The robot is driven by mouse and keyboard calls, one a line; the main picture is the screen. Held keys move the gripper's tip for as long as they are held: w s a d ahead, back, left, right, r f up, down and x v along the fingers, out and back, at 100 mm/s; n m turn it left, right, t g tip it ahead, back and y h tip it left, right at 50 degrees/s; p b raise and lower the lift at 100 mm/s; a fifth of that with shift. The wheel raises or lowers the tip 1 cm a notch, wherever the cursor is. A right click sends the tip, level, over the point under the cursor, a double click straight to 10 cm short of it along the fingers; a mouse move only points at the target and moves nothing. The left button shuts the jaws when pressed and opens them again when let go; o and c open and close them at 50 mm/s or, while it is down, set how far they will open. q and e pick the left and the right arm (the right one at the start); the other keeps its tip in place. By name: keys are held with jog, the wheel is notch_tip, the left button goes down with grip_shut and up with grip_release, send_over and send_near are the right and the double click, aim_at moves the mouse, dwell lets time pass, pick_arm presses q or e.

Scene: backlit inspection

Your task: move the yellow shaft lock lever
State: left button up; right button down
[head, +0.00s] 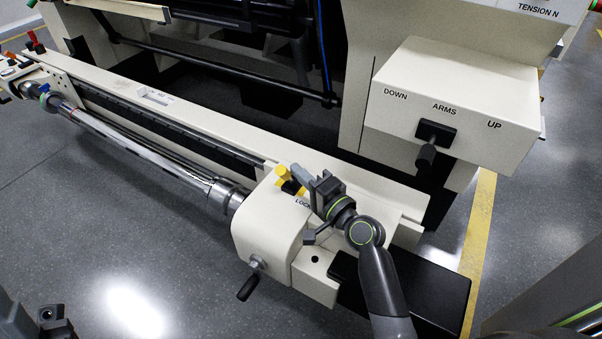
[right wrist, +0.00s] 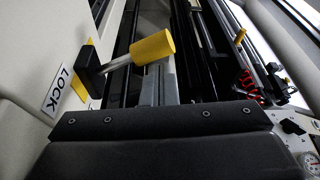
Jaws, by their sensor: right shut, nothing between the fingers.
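The yellow shaft lock lever (head: 281,173) stands on the cream housing at the right end of the roller. Its yellow knob (right wrist: 153,47) sits on a metal stem from a black block beside a LOCK label in the right wrist view. My right gripper (head: 298,174) is shut and empty, its grey fingers close to the right of the lever. In the right wrist view the knob overlaps the shut fingers (right wrist: 158,88); I cannot tell if they touch. Part of my left gripper (head: 42,320) shows at the bottom left corner; its fingers are not clear.
A steel shaft (head: 150,150) runs left from the housing along a cream beam. A box marked ARMS (head: 455,85) with a black handle (head: 427,150) stands at the upper right. A black-handled crank (head: 248,285) sticks out of the housing front. Open floor lies at the lower left.

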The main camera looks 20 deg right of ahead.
jog(key=shift+s, duration=0.1)
jog(key=v, duration=1.2)
